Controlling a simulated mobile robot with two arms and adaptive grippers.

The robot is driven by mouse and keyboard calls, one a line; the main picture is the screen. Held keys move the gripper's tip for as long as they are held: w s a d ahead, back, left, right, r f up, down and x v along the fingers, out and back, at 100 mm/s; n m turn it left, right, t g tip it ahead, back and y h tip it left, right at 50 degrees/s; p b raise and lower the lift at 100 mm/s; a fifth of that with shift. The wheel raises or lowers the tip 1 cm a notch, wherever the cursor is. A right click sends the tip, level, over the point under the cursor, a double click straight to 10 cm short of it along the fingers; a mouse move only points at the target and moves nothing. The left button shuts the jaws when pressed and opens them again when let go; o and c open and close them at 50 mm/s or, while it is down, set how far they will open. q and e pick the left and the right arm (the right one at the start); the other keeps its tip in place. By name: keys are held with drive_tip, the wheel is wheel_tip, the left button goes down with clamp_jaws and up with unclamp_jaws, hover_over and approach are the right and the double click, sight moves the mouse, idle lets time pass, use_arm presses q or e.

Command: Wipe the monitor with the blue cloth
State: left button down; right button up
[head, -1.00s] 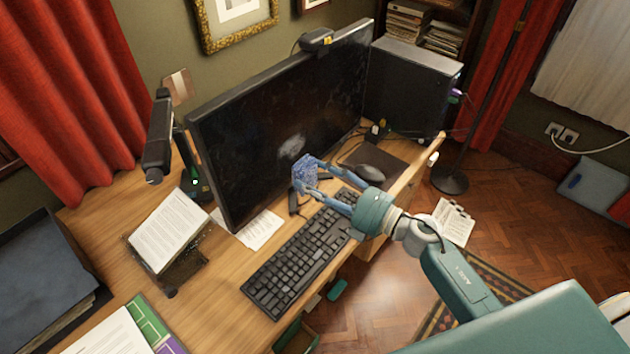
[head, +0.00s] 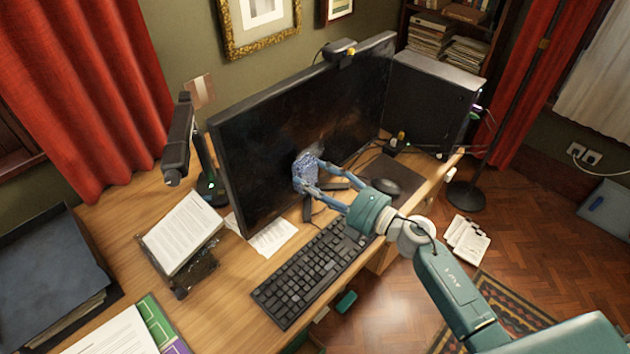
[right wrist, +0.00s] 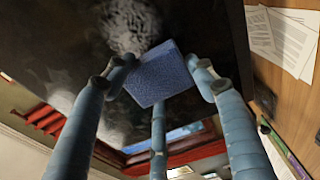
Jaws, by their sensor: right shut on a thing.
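The monitor (head: 265,140) stands on the desk with a dark screen. A pale smudge shows on it; in the right wrist view the smudge (right wrist: 130,25) lies just beyond the cloth, with fainter haze around it. The blue cloth (head: 304,172) is folded into a small block; it also shows in the right wrist view (right wrist: 160,78). My right gripper (head: 312,183) is shut on the cloth and holds it in front of the screen, close below the smudge. I cannot tell whether the cloth touches the screen. My left gripper is not in view.
A keyboard (head: 312,272) lies below the monitor. A mouse (head: 385,187) sits on a dark mat to its right. A document stand with paper (head: 182,232) and a black lamp-like device (head: 180,140) are at the left. A computer case (head: 430,105) stands right of the monitor.

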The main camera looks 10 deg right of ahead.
drive_tip(key=shift+x, duration=0.8)
drive_tip(key=shift+w+d, duration=0.1)
drive_tip(key=shift+w+d+h, duration=0.15)
drive_tip(key=shift+w+d, duration=0.2)
drive_tip(key=shift+d, duration=0.3)
drive_tip(key=shift+w+d+h, duration=0.15)
drive_tip(key=shift+w+d, duration=0.2)
drive_tip(key=shift+d, duration=0.25)
drive_tip(key=shift+b, duration=0.35)
drive_tip(key=shift+w+d+b, duration=0.5)
drive_tip(key=shift+w+d, duration=0.45)
drive_tip(key=shift+d, duration=0.2)
